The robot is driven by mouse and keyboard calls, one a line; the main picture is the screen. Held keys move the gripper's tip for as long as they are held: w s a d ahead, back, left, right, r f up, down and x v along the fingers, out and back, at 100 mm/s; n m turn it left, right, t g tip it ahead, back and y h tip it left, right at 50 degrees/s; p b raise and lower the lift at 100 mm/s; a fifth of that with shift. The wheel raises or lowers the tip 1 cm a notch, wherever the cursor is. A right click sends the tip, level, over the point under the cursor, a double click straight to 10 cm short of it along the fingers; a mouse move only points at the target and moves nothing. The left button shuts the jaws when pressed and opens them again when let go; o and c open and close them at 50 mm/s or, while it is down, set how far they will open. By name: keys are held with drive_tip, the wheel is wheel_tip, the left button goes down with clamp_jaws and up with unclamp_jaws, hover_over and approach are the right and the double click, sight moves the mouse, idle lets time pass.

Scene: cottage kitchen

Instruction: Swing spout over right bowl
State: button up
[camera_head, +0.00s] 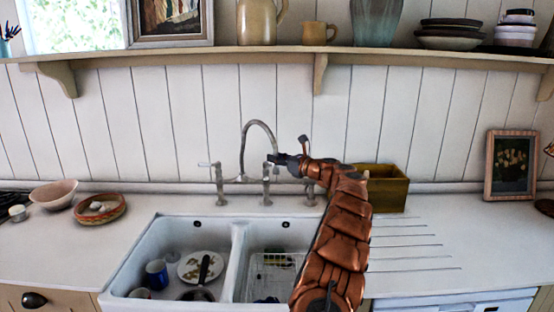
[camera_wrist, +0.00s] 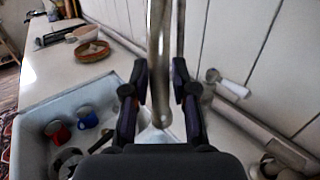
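The faucet's curved metal spout (camera_head: 259,123) rises behind the double sink and arcs to the right, its end near my gripper (camera_head: 283,158). In the wrist view, the spout tube (camera_wrist: 160,45) comes down between the two dark fingers of my gripper (camera_wrist: 160,85). The fingers are apart, with narrow gaps beside the tube; firm contact is not visible. The right bowl (camera_head: 246,264) holds a wire rack (camera_head: 270,275) and is partly hidden by my arm. The left bowl (camera_head: 150,246) holds a blue mug (camera_head: 157,273) and a patterned plate (camera_head: 187,268).
Faucet handles (camera_head: 209,164) stand along the back. A brown box (camera_head: 390,190) is right of my arm. A pink bowl (camera_head: 54,194) and a terracotta dish (camera_head: 99,216) sit left of the sink. A shelf (camera_head: 240,56) with crockery runs above. The grooved drainer (camera_head: 415,245) is clear.

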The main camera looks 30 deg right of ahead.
drive_tip(key=shift+o, duration=1.2)
drive_tip(key=shift+s, duration=0.1)
drive_tip(key=v, duration=1.2)
drive_tip(key=shift+a, duration=0.1)
